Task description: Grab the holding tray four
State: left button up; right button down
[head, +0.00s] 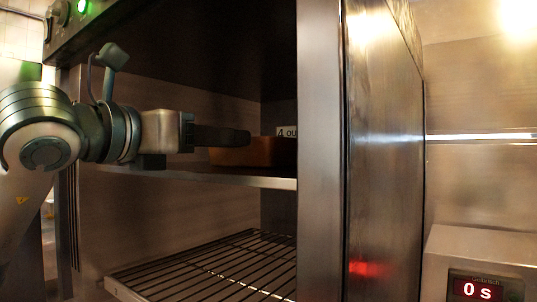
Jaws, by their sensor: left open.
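An orange-brown tray (256,153) sits on the upper shelf (215,179) of a metal cabinet, in the head view. A label reading "4 OU" (287,132) shows just behind it, its right part cut off by the cabinet's front post. My left gripper (246,138) reaches in from the left above the shelf. Its dark fingers are open and overlap the tray's upper left part in the picture. I cannot tell whether they touch it. The tray's right end is hidden behind the post. My right gripper is not in view.
The cabinet's wide metal front post (320,150) stands close to the right of the tray. A wire rack (205,272) lies empty below the shelf. A timer box with a red "0 S" display (478,290) is at the lower right. A green light (82,6) glows at top left.

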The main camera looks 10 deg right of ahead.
pick_arm(q)
grip_shut()
jog(key=shift+r, duration=0.15)
